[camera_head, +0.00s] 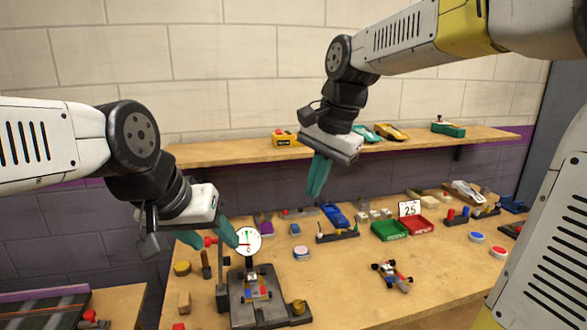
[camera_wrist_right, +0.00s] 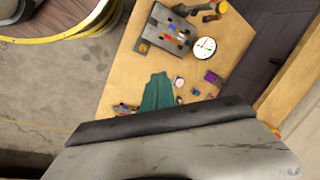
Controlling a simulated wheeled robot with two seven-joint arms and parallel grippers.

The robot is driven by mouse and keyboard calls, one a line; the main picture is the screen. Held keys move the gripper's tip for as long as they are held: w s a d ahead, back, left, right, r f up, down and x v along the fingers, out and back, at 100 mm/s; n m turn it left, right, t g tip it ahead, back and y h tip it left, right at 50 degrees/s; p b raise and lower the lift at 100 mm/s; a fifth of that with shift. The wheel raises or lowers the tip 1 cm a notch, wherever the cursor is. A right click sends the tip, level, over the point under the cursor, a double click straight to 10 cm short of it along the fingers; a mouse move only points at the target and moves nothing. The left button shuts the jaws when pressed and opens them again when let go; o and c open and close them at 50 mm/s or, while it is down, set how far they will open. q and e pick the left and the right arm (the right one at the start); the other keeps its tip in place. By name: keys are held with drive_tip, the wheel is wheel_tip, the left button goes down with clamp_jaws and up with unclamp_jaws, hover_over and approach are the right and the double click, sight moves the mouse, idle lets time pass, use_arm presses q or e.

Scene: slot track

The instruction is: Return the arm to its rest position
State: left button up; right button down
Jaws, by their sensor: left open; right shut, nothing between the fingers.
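My left gripper (camera_head: 210,236) has its teal fingers spread apart, with nothing between them. It hangs at the left of the table, just up and left of the white round dial (camera_head: 248,241). My right gripper (camera_head: 317,177) has its teal fingers together and empty, pointing down in the air in front of the wall, above the table. In the right wrist view its closed fingers (camera_wrist_right: 158,92) show over the wooden table, with the dial (camera_wrist_right: 204,47) beyond them.
A slot car (camera_head: 256,288) sits on the dark device below the dial. Another car (camera_head: 392,276) is on the wooden table (camera_head: 345,300). Green (camera_head: 389,230) and red (camera_head: 418,225) trays stand further back. A wooden shelf (camera_head: 230,154) with toy cars runs along the wall behind my right gripper.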

drive_tip(key=s+d+f+n+t, duration=0.4)
drive_tip(key=s+d+n, duration=0.3)
drive_tip(key=s+d, duration=0.3)
drive_tip(key=shift+s+d+f, duration=0.15)
drive_tip(key=shift+s+f, duration=0.2)
drive_tip(key=shift+s, duration=0.8)
